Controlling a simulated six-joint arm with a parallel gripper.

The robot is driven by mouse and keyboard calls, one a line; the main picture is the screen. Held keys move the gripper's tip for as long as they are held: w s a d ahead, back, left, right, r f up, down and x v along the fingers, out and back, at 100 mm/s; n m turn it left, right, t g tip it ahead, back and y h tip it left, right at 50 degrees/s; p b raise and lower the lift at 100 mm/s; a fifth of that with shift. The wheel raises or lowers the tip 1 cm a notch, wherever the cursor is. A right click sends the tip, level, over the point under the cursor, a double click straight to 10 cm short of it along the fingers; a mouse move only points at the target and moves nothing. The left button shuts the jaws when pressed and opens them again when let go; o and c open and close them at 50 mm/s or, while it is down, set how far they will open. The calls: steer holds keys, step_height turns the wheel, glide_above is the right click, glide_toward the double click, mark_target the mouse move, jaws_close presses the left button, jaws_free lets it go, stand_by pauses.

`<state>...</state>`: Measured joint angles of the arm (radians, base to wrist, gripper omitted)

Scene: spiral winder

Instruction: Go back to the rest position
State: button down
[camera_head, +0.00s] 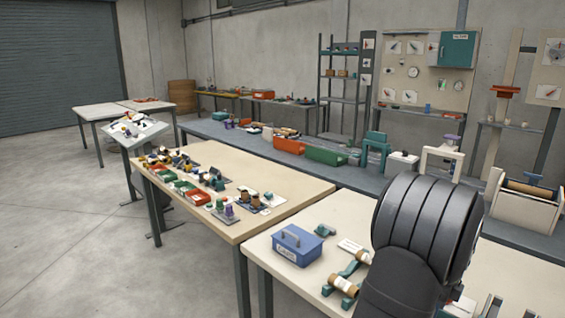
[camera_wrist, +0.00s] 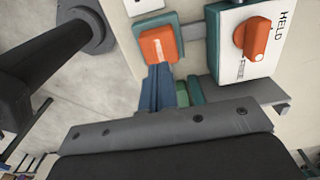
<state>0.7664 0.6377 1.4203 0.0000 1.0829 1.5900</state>
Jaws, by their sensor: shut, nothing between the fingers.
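My gripper (camera_wrist: 166,76) shows in the wrist camera view, its narrow blue-grey fingers together beyond a grey bolted plate. They are shut and nothing shows between them. The fingers point at an orange knob or button (camera_wrist: 157,45) on a teal square base; I cannot tell whether they touch it. To the right is a white box (camera_wrist: 244,65) with an orange rotary switch (camera_wrist: 257,38) and the word HELD. In the head view my dark arm rises at the lower right, and my gripper cannot be made out.
The near bench (camera_head: 277,236) carries a blue toolbox (camera_head: 297,245) and a teal stand with rollers (camera_head: 343,285), close to my arm. The middle table (camera_head: 275,176) holds trays and small parts at its left. A long grey bench (camera_head: 225,134) runs behind. Open floor (camera_head: 70,220) lies left.

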steer(key=shift+f, duration=2.35)
